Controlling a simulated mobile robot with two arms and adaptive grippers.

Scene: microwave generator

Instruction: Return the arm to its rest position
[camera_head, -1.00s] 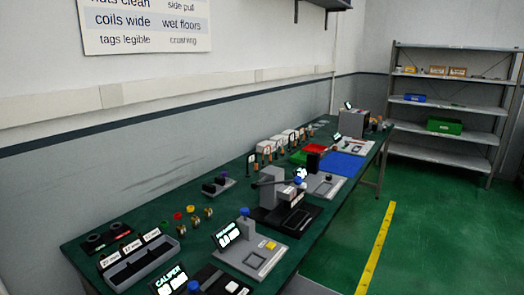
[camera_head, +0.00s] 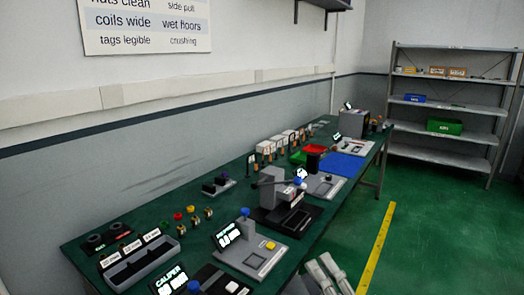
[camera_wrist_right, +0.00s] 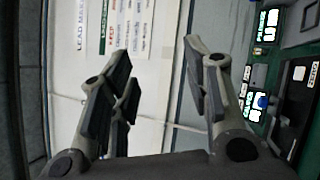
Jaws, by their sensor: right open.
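My right gripper (camera_head: 320,262) shows at the lower edge of the head view, to the right of the bench's front edge and above the green floor. In the right wrist view my right gripper (camera_wrist_right: 157,68) has its fingers wide apart with nothing between them. The wall and a poster with coloured headings (camera_wrist_right: 120,25) lie behind the fingers. My left gripper is not in view.
Grey shelves (camera_head: 450,105) stand at the back. The floor beside the yellow line (camera_head: 376,245) is clear.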

